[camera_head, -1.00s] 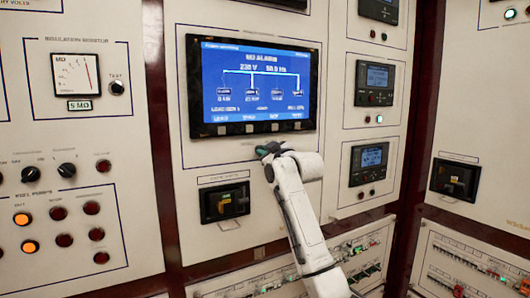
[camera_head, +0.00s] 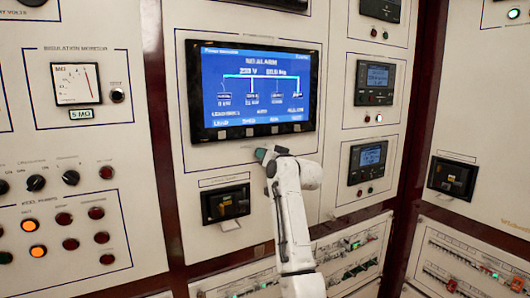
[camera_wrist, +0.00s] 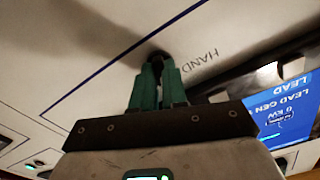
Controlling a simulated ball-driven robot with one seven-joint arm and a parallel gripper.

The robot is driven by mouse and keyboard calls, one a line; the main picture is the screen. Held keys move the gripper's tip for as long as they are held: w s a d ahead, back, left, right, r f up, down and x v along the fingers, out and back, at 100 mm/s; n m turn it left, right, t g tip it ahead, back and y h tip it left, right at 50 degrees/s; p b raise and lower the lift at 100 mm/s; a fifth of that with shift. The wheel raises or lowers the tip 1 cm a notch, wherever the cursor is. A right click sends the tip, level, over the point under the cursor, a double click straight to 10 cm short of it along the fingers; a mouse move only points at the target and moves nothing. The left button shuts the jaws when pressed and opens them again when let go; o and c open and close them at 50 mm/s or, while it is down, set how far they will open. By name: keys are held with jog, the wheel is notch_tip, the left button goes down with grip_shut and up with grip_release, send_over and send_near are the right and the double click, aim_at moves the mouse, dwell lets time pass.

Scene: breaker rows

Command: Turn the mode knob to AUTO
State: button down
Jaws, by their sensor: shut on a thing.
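My gripper (camera_wrist: 158,78) has green fingers, closed around the small dark mode knob (camera_wrist: 157,55) on the pale panel. The word HAND (camera_wrist: 201,62) is printed just right of the knob in the wrist view. The fingers hide most of the knob, so its pointer cannot be read. No AUTO label shows. In the head view my gripper (camera_head: 263,155) is against the panel just below the blue screen (camera_head: 255,90), and the knob is hidden there.
A breaker (camera_head: 225,203) in a dark frame sits below and left of my gripper. Meters (camera_head: 368,162) stand to its right. Knobs and lamps (camera_head: 62,218) fill the left panel. Breaker rows (camera_head: 345,255) run along the bottom.

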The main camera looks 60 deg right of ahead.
jog(key=shift+m+p, duration=0.5)
jog(key=shift+m, duration=0.7)
jog(key=c, duration=1.2)
grip_release()
jog(key=shift+o, duration=0.2)
jog(key=shift+s, duration=0.1)
jog(key=b+v, duration=0.2)
jog(key=v, duration=0.8)
jog(key=shift+s, duration=0.25)
jog(key=shift+a, duration=0.15)
